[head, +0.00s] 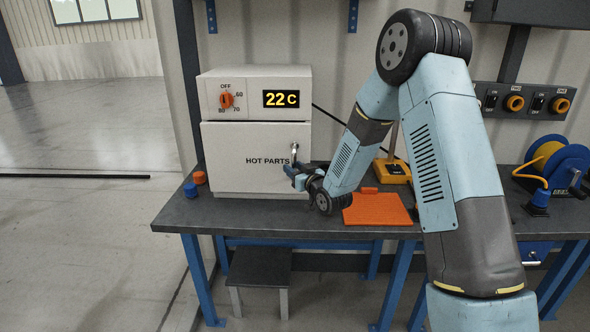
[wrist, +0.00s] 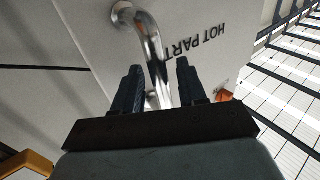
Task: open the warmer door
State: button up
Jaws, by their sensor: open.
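The white warmer (head: 255,95) stands on the bench, its display reading 22 C and its orange dial (head: 226,100) near the top left. Its door (head: 240,145), marked HOT PARTS, looks shut. The door's metal handle (head: 294,153) is at the right side of the door, and the wrist view shows it as a bent chrome bar (wrist: 150,45). My gripper (head: 290,169) is at the lower part of the handle. In the wrist view my gripper (wrist: 157,85) is open, with the bar appearing between its two dark fingers. Whether the fingers touch the bar is unclear.
An orange mat (head: 378,209) and a yellow-based device (head: 393,170) lie right of the warmer. Orange (head: 199,177) and blue (head: 190,189) caps sit at the bench's left end. A blue hose reel (head: 562,165) is at the right. Floor left of the bench is open.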

jog(key=shift+w+a, duration=0.15)
jog(key=shift+w, duration=0.15)
grip_shut()
dwell(0.3)
